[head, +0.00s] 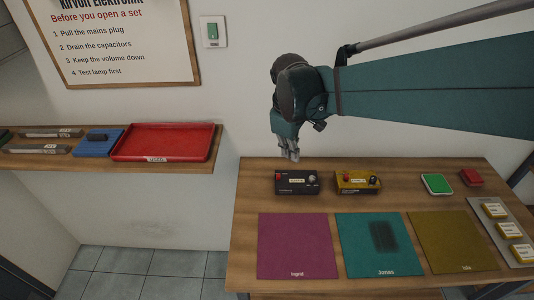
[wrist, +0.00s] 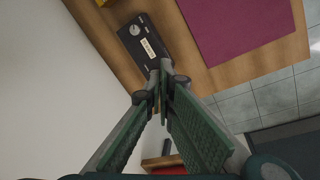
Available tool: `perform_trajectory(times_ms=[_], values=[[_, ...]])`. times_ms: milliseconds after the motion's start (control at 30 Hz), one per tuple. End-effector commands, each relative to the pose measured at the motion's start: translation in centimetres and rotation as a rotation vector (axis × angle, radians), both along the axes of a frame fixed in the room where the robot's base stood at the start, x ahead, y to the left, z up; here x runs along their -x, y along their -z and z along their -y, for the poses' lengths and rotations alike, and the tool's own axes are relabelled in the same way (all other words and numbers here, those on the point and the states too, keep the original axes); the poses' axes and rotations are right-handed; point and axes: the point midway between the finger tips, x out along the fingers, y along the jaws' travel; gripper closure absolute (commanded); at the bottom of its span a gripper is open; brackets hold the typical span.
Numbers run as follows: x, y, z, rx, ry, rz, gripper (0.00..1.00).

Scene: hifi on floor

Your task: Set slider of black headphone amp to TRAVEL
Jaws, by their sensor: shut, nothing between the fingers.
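The black headphone amp (head: 297,190) stands at the back left of the wooden table. It has a red part at its left, a pale label in the middle and a round knob at its right. In the wrist view the amp (wrist: 130,42) lies just past my fingertips, with a pale knob and a label showing. The slider and its setting are too small to make out. My gripper (head: 289,156) is shut and empty, pointing down above and just behind the amp, apart from it. The fingers (wrist: 160,76) hide part of the amp's near end in the wrist view.
A yellow unit (head: 357,187) stands right of the amp, with a green pad (head: 437,184) and a red box (head: 471,177) further right. Purple (head: 297,245), teal (head: 360,255) and olive (head: 452,242) mats lie in front. A wall shelf with a red tray (head: 165,142) is at left.

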Motion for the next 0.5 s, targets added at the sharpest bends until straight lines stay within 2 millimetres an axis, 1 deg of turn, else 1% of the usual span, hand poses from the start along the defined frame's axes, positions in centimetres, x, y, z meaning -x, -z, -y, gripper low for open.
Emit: perform_trajectory(times_ms=[100,500], values=[[-1.0,0.3,-1.2,0.02,-0.046,-0.023,1.0],[-4.0,2.1,-5.1,0.085,-0.203,-0.102,1.0]])
